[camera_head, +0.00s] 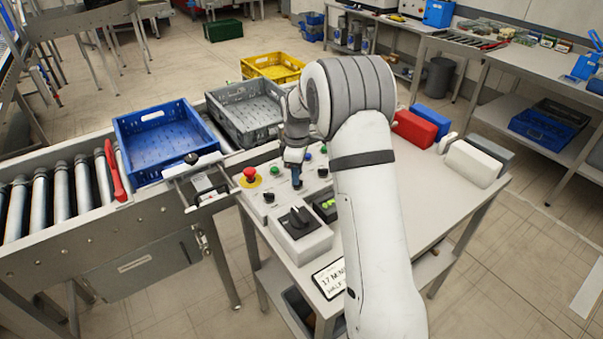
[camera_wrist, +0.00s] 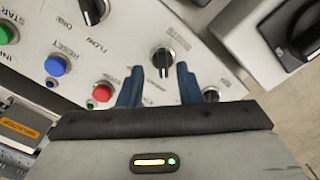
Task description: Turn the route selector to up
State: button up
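A grey control panel (camera_wrist: 122,48) carries several knobs and buttons. A small black rotary knob (camera_wrist: 163,57) sits just beyond and between my blue fingertips. My gripper (camera_wrist: 160,69) is open and empty, with its fingers apart. In the head view my gripper (camera_head: 296,177) points down over the panel. Another black knob (camera_wrist: 93,10) is at the top of the wrist view, and a large black rotary switch (camera_head: 297,217) stands on a white box at the panel's front. I cannot read which one is labelled as the route selector. Contact with the small knob cannot be told.
Green (camera_wrist: 6,34), blue (camera_wrist: 55,66) and red (camera_wrist: 102,91) buttons lie left of the fingers. A red emergency button (camera_head: 250,174) is on the panel's left. Blue (camera_head: 160,140) and grey (camera_head: 245,112) crates stand on the conveyor. Red and white blocks lie right of my arm.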

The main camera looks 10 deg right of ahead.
jog(key=shift+f, duration=0.85)
jog(key=shift+c, duration=0.4)
jog(key=shift+r, duration=0.1)
grip_shut()
